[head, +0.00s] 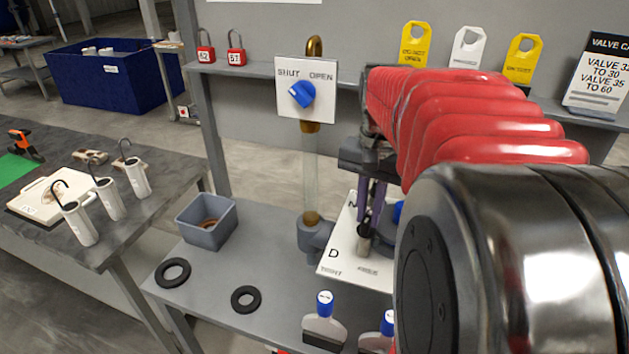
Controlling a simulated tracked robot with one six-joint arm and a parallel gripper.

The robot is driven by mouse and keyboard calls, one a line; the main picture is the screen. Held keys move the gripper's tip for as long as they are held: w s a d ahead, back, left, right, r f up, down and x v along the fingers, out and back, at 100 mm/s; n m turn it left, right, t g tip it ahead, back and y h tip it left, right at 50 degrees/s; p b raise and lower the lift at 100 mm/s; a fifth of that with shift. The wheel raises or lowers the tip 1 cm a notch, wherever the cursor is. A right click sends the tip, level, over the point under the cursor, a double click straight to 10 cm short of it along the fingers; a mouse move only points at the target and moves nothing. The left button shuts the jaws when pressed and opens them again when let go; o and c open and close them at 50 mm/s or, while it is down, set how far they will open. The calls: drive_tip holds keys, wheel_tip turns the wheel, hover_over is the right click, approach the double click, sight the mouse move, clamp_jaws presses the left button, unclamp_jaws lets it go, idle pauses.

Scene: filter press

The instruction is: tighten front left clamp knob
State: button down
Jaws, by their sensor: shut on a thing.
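My gripper (367,222) points down over a white plate (338,252) on the grey bench. Its narrow purple fingers are shut on a small grey metal knob (363,240), seemingly the clamp knob; the fingers partly hide it. The plate carries partly hidden lettering, with "TIGHT" at the lower left and another word to its right. A blue part (397,212) shows just right of the fingers, mostly hidden by my arm. My arm covers the right of the plate and whatever lies behind it.
A clear vertical pipe (310,175) with a blue SHUT/OPEN valve knob (302,94) stands left of my gripper. Blue-topped handles (325,304) stand at the front edge. A grey bin (207,222) and black rings (246,299) lie left.

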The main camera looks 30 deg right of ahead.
sight(369, 216)
drive_tip(key=m, duration=0.3)
drive_tip(key=shift+d+m, duration=0.1)
drive_tip(key=shift+m, duration=2.1)
drive_tip(key=shift+s, duration=0.1)
drive_tip(key=c, duration=1.7)
unclamp_jaws()
wheel_tip(369, 216, up, 14)
drive_tip(key=shift+f, duration=0.1)
